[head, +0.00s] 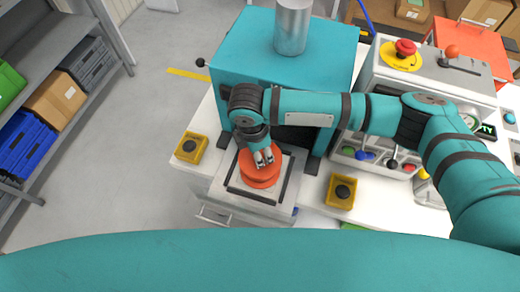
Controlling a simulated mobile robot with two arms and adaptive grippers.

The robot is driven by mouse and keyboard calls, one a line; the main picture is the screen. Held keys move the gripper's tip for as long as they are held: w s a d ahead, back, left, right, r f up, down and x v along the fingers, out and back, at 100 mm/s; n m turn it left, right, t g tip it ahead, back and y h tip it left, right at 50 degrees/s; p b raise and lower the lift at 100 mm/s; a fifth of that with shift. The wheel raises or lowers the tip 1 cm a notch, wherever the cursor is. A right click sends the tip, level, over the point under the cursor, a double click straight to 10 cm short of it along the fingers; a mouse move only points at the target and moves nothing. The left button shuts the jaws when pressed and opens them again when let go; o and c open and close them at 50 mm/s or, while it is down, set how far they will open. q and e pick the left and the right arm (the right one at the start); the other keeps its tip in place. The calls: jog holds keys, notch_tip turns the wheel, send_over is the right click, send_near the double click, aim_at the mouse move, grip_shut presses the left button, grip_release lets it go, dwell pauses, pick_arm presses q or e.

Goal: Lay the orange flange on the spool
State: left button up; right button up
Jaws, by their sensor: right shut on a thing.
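My right gripper (264,157) points down over the grey square fixture (236,192) in front of the teal machine. It is shut on the orange flange (246,166), a round disc right below its fingers. Another round orange edge shows just under the disc, which looks like the spool (261,184) standing in the fixture. The flange and the spool overlap from above, so I cannot tell whether they touch. The spool's core is hidden. My left gripper is not in view.
The teal machine (236,52) with a metal cylinder stands right behind the fixture. Yellow button boxes stand left (191,148) and right (341,192) of it. A control panel (372,75) with a red stop button is at the right. Shelves with bins are at the far left.

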jog(key=o, duration=1.2)
jog(key=shift+r, duration=0.1)
